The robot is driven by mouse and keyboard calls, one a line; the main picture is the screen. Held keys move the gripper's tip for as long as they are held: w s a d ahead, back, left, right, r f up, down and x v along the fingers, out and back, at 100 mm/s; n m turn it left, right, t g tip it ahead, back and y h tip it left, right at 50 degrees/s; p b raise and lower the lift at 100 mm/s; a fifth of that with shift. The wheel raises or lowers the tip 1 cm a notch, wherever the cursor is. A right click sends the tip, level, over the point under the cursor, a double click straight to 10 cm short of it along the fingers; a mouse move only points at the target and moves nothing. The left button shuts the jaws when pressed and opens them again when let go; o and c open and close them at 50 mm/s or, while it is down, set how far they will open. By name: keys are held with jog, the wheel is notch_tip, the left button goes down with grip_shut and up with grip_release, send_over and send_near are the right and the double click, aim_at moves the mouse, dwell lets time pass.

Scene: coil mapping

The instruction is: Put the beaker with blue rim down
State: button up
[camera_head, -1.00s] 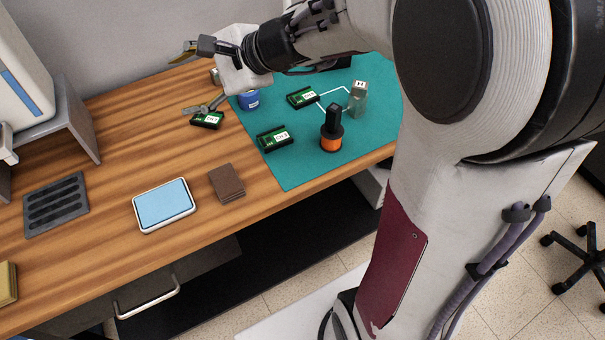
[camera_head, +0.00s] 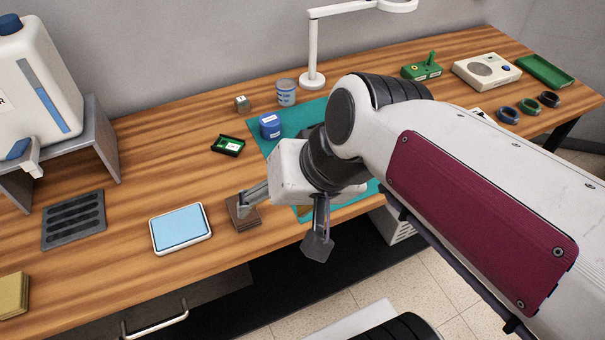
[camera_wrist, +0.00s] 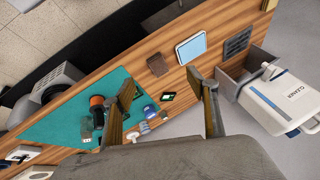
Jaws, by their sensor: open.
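My gripper (camera_head: 280,226) is open, with its two fingers spread wide above the front edge of the wooden table. One finger shows over the brown stack in the head view, the other beyond the edge. In the wrist view the open fingers (camera_wrist: 160,82) have nothing between them. I cannot make out a beaker with a blue rim in either view. My arm hides much of the mat in the head view.
A blue-topped pad (camera_head: 181,228), brown stack (camera_head: 243,214) and slotted tray (camera_head: 73,219) lie at the front left. A lamp (camera_head: 312,50) stands behind.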

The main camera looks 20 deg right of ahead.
jog(key=s+d+n+h, duration=0.2)
jog(key=s+d, duration=0.2)
jog(key=d, duration=0.1)
jog(key=shift+d+n+t+h, duration=0.15)
jog(key=shift+n+t+h, duration=0.15)
jog(key=shift+n, duration=0.1)
dwell(1.0)
